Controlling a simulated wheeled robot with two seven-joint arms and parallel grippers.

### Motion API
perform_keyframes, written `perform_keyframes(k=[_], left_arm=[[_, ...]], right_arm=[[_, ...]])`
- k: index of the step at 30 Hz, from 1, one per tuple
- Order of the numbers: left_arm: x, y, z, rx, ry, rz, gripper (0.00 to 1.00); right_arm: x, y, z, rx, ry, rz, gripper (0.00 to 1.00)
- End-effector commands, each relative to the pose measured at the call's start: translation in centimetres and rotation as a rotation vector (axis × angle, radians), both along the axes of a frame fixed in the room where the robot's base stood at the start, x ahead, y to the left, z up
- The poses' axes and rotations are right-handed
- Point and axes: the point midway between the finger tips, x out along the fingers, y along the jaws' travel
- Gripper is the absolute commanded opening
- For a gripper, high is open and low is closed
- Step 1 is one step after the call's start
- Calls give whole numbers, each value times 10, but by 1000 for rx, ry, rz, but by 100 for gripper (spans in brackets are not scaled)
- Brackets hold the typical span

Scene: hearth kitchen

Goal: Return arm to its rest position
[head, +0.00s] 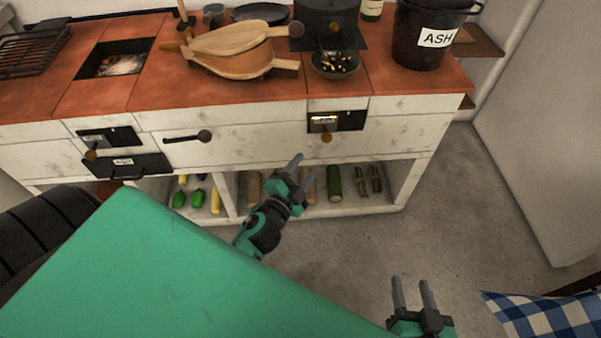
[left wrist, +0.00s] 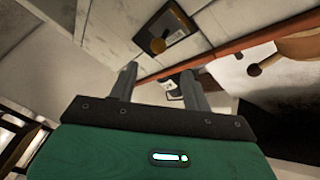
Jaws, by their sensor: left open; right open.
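My left gripper (head: 294,177) is open and empty in front of the white kitchen counter (head: 250,142), below its worktop and before the open lower shelf. In the left wrist view its two dark fingers (left wrist: 160,86) are spread with nothing between them. My right gripper (head: 413,294) is open and empty at the lower right, over the grey floor, with its fingers pointing towards the counter. A large green part of my own body fills the lower left of the head view and hides what lies behind it.
Wooden bellows (head: 232,52), a bowl (head: 335,64) and a black ash bucket (head: 428,35) stand on the tiled worktop (head: 215,94). The shelf holds vegetables and logs (head: 334,184). A blue checked cloth (head: 545,318) is at the lower right. The floor (head: 440,210) between is clear.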

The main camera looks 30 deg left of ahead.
Motion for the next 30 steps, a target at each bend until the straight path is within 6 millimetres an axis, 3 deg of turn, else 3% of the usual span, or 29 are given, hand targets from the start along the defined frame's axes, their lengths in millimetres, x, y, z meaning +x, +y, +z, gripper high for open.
perform_keyframes(k=[23,26,30], left_arm=[[-10,-2,0,-16,5,-2,49],[-19,-11,0,-89,22,-13,49],[-44,-37,-1,-302,89,-43,49]], right_arm=[[-2,-1,-2,-2,0,2,45],[-2,0,-2,0,0,1,45],[-2,0,-2,1,-1,1,45]])
